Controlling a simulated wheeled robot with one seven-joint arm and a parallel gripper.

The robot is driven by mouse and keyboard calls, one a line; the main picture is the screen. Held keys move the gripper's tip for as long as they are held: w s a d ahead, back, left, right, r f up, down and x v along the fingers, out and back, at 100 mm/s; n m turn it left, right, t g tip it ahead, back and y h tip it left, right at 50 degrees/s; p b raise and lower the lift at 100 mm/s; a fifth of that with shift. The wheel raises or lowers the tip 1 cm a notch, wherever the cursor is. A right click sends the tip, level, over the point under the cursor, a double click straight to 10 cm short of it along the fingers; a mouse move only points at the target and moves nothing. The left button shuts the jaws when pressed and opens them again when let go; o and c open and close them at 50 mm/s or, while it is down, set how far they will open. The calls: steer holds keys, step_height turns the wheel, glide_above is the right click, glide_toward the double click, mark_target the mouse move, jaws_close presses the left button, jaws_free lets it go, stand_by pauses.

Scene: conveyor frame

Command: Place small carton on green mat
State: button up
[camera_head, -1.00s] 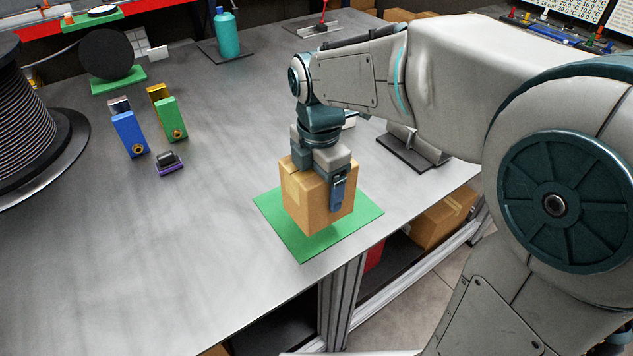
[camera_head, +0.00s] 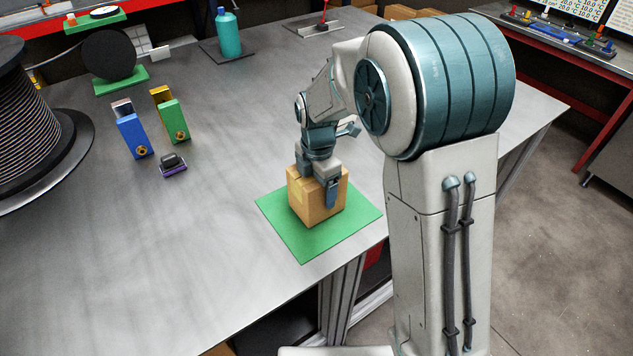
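The small carton (camera_head: 305,203) is a brown cardboard box near the middle of the head view. It stands upright over the green mat (camera_head: 296,245), inside the mat's edges, and looks to be resting on it. My gripper (camera_head: 322,187) points down over the carton from above. One finger lies against the carton's near right face and the other is mostly hidden behind the box's top. The fingers straddle the carton and look closed on it. The mat lies flat on the grey table near its front edge.
A blue block (camera_head: 132,136), a green block (camera_head: 173,121) and a small dark device (camera_head: 173,165) stand left of the mat. A large cable spool (camera_head: 30,130) is at the far left. A teal bottle (camera_head: 228,34) stands at the back. The table's left front is clear.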

steer(key=shift+f, duration=0.2)
steer(key=o, duration=1)
step_height(320, 180, up, 12)
steer(key=shift+f+b, duration=0.15)
steer(key=shift+b, duration=0.4)
steer(key=shift+s+d+r, duration=0.1)
steer(key=shift+s+r, duration=0.05)
steer(key=shift+r, duration=0.3)
steer(key=shift+s+d+f+m+t, duration=0.25)
steer(key=shift+s+d+m+t, duration=0.3)
steer(key=shift+s+d+m, duration=2.5)
steer(key=shift+s+d+f+m+t, duration=0.45)
steer(key=shift+s+d+m, duration=1.15)
steer(key=shift+s+m, duration=2.8)
steer(key=shift+s+d+f+m+t, duration=0.1)
steer(key=shift+s+d+m+t, duration=0.6)
steer(key=shift+s+d+m, duration=3)
steer(key=w+a+m, duration=0.2)
steer(key=shift+w+a+m, duration=0.15)
steer(key=shift+a+m, duration=0.1)
steer(key=shift+a, duration=0.1)
